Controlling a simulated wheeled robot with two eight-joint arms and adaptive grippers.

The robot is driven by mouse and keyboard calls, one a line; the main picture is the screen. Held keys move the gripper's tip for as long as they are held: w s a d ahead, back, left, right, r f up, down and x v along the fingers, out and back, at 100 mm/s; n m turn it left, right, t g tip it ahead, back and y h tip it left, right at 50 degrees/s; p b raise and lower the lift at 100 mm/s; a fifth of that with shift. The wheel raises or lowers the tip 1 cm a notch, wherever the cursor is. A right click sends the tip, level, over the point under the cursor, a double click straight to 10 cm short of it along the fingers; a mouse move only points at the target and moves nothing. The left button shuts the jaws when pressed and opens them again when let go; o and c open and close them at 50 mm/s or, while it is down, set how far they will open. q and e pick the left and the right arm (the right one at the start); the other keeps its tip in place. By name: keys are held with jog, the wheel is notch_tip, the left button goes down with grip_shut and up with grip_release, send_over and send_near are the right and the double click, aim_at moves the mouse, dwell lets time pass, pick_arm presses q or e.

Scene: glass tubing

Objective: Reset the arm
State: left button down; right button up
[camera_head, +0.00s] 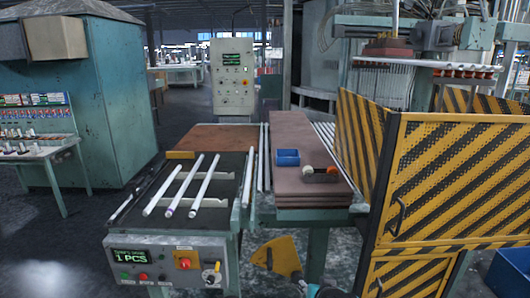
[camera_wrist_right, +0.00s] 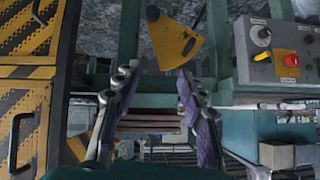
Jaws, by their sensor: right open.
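My right gripper (camera_wrist_right: 157,78) is open, with its two fingers spread apart and nothing between them in the right wrist view. A small part of my right arm (camera_head: 325,292) shows at the bottom edge of the head view, low in front of the workbench. My left arm and left gripper are not in view. Several white glass tubes (camera_head: 190,186) lie across the dark rack on the left side of the bench, in the head view.
A control box (camera_head: 170,262) fronts the bench; it also shows in the wrist view (camera_wrist_right: 277,52). A yellow plate (camera_head: 280,256) juts out near my right arm. A blue bin (camera_head: 287,157) sits on stacked brown boards (camera_head: 290,135). A striped yellow barrier (camera_head: 450,180) stands right.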

jog(key=s+d+f+g, duration=0.1)
jog(key=s+d, duration=0.1)
jog(key=s, duration=0.8)
jog(key=s+d+n+g, duration=0.1)
jog(key=s+d+g, duration=0.1)
jog(key=s, duration=0.8)
jog(key=shift+s+f+n+h, duration=0.2)
jog(key=shift+f+n+h, duration=0.1)
jog(key=shift+f, duration=0.05)
